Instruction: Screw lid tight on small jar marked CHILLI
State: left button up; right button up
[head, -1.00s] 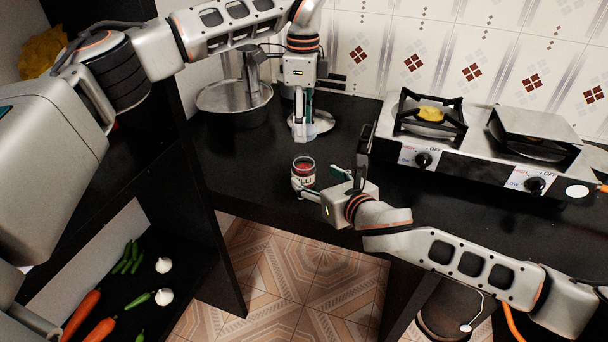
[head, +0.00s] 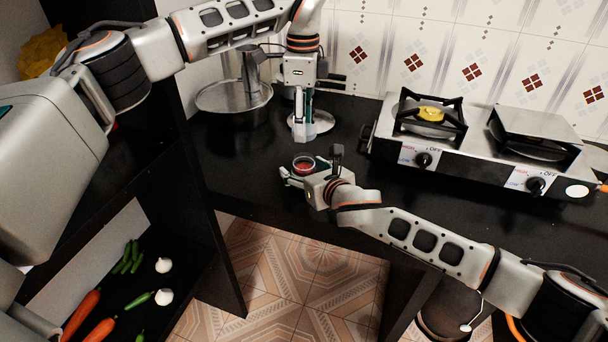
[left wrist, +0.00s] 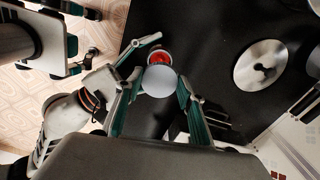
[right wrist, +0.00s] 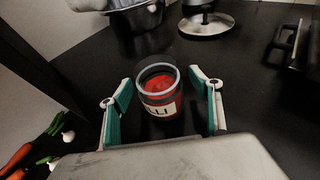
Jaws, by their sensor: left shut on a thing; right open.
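The small jar (head: 303,163) stands upright and lidless on the black counter, with red contents. In the right wrist view the jar (right wrist: 160,95) shows a white label with the letters "LLI". My right gripper (head: 304,173) is open, its fingers (right wrist: 162,93) on either side of the jar with gaps visible. My left gripper (head: 304,133) points down above and behind the jar. In the left wrist view it (left wrist: 155,88) is shut on a round pale lid (left wrist: 159,83), which partly covers the view of the jar (left wrist: 160,56). The lid is hard to make out in the head view.
A steel pot (head: 233,98) stands at the back left, with a loose pot lid (head: 322,122) on the counter behind my left gripper. A two-burner stove (head: 460,155) is at the right. Vegetables (head: 130,258) lie on the lower shelf. The counter's front edge is close to the jar.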

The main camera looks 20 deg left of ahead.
jog(key=c, duration=1.7)
pick_arm(q)
send_over(303, 158)
jog(key=shift+f, duration=2.5)
pick_arm(e)
jog(key=shift+c, duration=0.2)
pick_arm(q)
jog(key=shift+f, duration=0.9)
jog(key=shift+f, duration=0.6)
pick_arm(e)
grip_shut()
